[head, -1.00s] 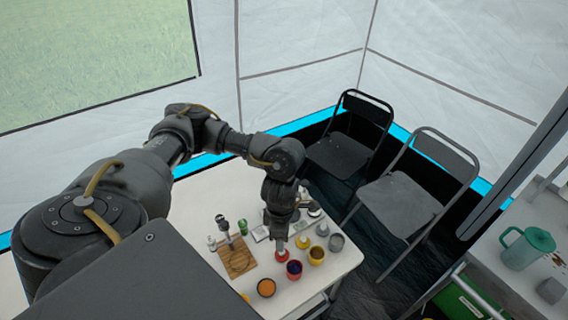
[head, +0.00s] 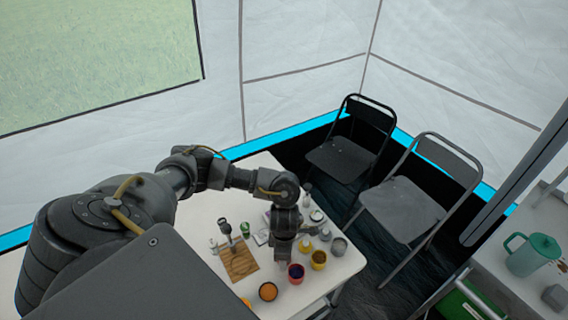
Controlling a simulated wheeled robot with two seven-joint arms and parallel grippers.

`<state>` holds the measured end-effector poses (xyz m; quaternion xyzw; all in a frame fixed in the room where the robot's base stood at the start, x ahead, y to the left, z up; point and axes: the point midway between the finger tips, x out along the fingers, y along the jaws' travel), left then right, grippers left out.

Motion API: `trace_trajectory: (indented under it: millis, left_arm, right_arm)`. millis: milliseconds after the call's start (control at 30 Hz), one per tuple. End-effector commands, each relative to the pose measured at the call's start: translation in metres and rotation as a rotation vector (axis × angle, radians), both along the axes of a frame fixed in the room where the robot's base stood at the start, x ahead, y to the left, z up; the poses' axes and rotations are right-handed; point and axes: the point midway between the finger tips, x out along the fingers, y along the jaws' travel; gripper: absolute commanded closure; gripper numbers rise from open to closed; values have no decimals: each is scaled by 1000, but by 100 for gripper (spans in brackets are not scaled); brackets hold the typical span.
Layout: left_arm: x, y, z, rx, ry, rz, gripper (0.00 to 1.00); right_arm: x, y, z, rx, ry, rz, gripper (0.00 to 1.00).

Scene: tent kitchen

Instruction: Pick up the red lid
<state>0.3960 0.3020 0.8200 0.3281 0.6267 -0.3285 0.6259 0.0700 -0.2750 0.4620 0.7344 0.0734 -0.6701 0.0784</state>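My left gripper (head: 281,256) points down over the white table (head: 204,205), just behind the small red cup with dark contents (head: 296,272). Its fingers are too small and dark to show whether they are open or shut. I cannot make out the red lid; the gripper probably covers the spot where red showed earlier. Whether the gripper touches it cannot be told. My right gripper is out of view.
A wooden board (head: 240,262) lies to the left. Two folding chairs (head: 402,209) stand beyond the table's right side.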

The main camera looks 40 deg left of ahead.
Motion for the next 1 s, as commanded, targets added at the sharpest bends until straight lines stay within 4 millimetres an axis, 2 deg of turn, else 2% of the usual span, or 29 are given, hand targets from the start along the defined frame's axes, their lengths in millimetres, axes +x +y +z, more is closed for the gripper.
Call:
trace_trajectory:
  millis: [100,300,567,1000]
  left_arm:
    - [-1,0,-7,0,1,0,47]
    - [0,0,-8,-1,-1,-1,47]
    - [0,0,-8,0,0,-1,79]
    - [1,0,-2,0,-1,-1,80]
  right_arm:
    - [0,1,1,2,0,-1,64]
    - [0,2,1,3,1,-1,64]
    - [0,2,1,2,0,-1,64]
    - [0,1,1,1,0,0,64]
